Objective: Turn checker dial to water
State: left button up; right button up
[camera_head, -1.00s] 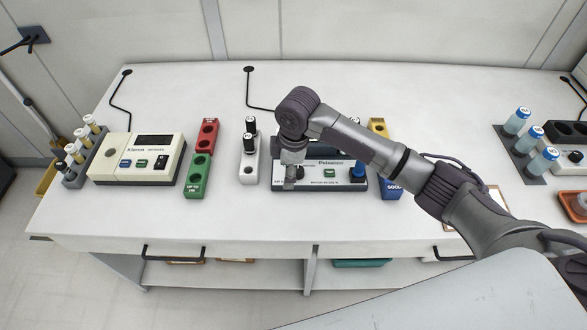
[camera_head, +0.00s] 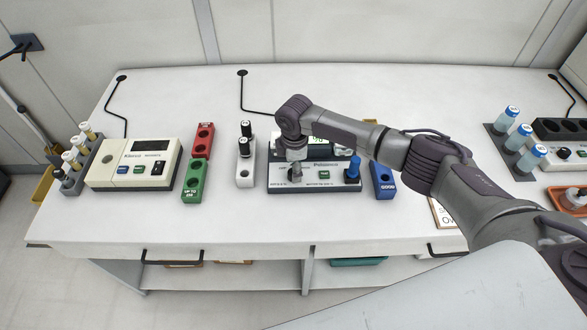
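The checker (camera_head: 343,184) is a dark grey and white box with a green button (camera_head: 324,175) on its front, near the middle of the bench. A blue knob or cap (camera_head: 353,170) stands at its right end. My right gripper (camera_head: 295,177) points down at the left part of the checker's front face, where the dial would be hidden behind it. The fingers are small and overlap the panel, so I cannot tell if they are open or hold the dial. My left gripper is out of view.
A white holder (camera_head: 245,174) with dark-capped vials stands just left of the checker. A red block (camera_head: 203,140), a green block (camera_head: 193,181) and a cream instrument (camera_head: 131,176) are further left. A blue block (camera_head: 384,181) stands close on the right. The bench front is clear.

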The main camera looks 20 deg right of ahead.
jog(key=shift+f, duration=1.2)
jog(key=shift+w, duration=0.1)
jog(key=c, duration=1.1)
jog(key=shift+c, duration=0.2)
jog(key=m+p, duration=0.2)
jog(key=m, duration=0.2)
jog(key=shift+a+r, duration=0.1)
jog(key=shift+r, duration=0.05)
jog(key=shift+m+p, duration=1)
jog(key=shift+m, duration=1.4)
